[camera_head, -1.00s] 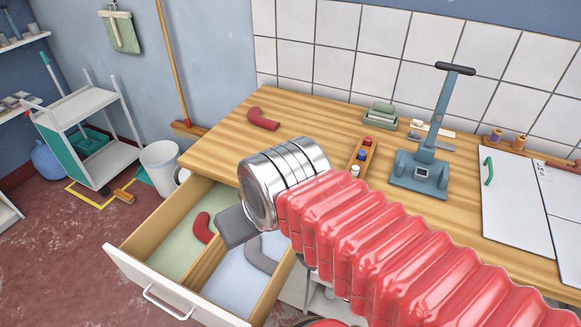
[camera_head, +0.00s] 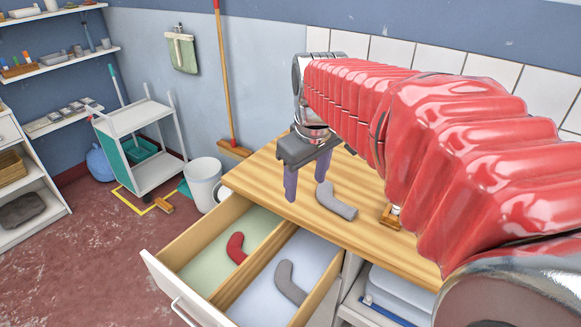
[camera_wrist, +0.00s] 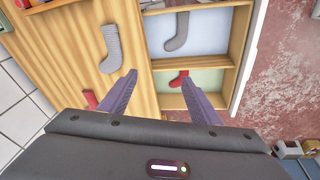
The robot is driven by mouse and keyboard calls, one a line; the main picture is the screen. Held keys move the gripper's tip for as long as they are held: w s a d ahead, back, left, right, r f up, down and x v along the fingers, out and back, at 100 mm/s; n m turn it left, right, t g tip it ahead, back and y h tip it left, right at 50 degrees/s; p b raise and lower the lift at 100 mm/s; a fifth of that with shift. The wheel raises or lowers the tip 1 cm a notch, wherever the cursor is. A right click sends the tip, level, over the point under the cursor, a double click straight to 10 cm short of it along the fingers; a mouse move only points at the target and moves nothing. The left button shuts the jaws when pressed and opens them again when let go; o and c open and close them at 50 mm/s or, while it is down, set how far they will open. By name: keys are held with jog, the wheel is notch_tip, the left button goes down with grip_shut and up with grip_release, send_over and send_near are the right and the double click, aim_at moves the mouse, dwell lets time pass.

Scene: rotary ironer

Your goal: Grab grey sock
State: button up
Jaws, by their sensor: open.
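A grey sock (camera_head: 336,201) lies on the wooden worktop just right of my gripper (camera_head: 306,180); it also shows in the wrist view (camera_wrist: 111,47). A second grey sock (camera_head: 289,282) lies in the pale blue compartment of the open drawer, and shows in the wrist view (camera_wrist: 178,30). My gripper points down with its two dark fingers apart and nothing between them. In the wrist view my gripper (camera_wrist: 160,77) has its fingertips over the worktop and drawer edge, apart from both grey socks.
A red sock (camera_head: 236,248) lies in the drawer's green compartment. Another red sock (camera_wrist: 90,98) is on the worktop, hidden in the head view. The open drawer (camera_head: 165,272) juts out from the worktop (camera_head: 262,178). A white bin (camera_head: 202,182) stands behind it.

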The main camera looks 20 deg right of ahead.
jog(key=w+d+f+n+g, duration=0.1)
jog(key=w+d+f, duration=0.1)
jog(key=w+d, duration=0.4)
jog(key=n+g, duration=0.2)
send_over(334, 201)
notch_tip(334, 201, down, 3)
jog(key=shift+s+a+y, duration=0.15)
jog(key=shift+a+y, duration=0.15)
notch_tip(334, 201, down, 7)
jog(key=shift+f, duration=0.85)
jog(key=shift+d+f, duration=0.2)
jog(key=shift+f, duration=2.4)
